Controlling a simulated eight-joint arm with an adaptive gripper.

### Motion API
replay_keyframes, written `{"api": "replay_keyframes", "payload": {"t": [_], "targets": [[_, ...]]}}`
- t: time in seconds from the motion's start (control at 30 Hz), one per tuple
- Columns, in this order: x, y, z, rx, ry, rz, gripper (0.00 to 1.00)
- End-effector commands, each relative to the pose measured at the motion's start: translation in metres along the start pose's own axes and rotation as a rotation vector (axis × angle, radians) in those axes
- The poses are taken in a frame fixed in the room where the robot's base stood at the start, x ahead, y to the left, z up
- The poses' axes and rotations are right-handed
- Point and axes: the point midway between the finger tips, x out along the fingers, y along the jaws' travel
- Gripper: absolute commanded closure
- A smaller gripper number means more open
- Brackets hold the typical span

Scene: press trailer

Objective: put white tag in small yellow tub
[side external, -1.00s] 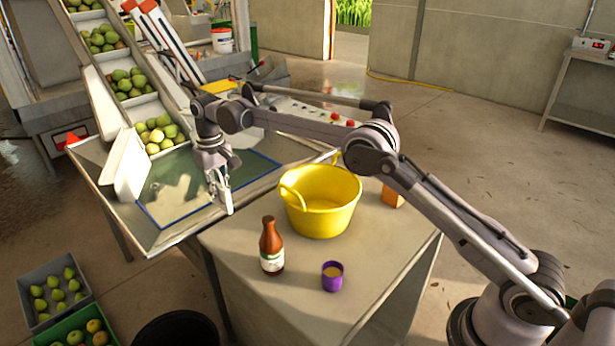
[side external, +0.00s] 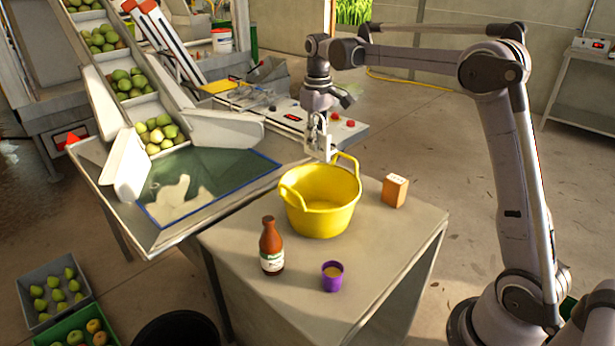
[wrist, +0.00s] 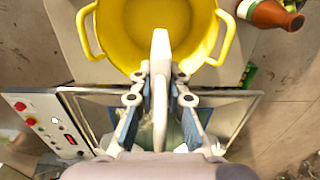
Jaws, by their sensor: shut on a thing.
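The small yellow tub (side external: 320,207) stands upright on the table, with two loop handles and nothing visible inside. My gripper (side external: 319,147) is above the tub's back rim, shut on the white tag (side external: 325,150). In the wrist view the white tag (wrist: 161,75) stands out edge-on between the fingers of my gripper (wrist: 160,85). Its tip overlaps the near part of the yellow tub (wrist: 115,35) in that view. The tag is above the rim and does not appear to rest in the tub.
A brown bottle (side external: 271,247) and a purple cup (side external: 332,276) stand in front of the tub. An orange-brown box (side external: 395,190) is to its right. A control panel (side external: 290,115) with red buttons is behind, and a blue-edged press bed (side external: 200,180) lies left.

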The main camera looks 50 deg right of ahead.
Motion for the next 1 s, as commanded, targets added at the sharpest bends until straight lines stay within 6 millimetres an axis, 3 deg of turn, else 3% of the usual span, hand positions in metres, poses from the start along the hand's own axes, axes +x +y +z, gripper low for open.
{"api": "replay_keyframes", "payload": {"t": [0.27, 1.0], "targets": [[0.005, 0.007, 0.008, 0.0, 0.0, 0.0, 1.0], [0.079, 0.006, 0.008, 0.0, 0.0, 0.0, 1.0]]}}
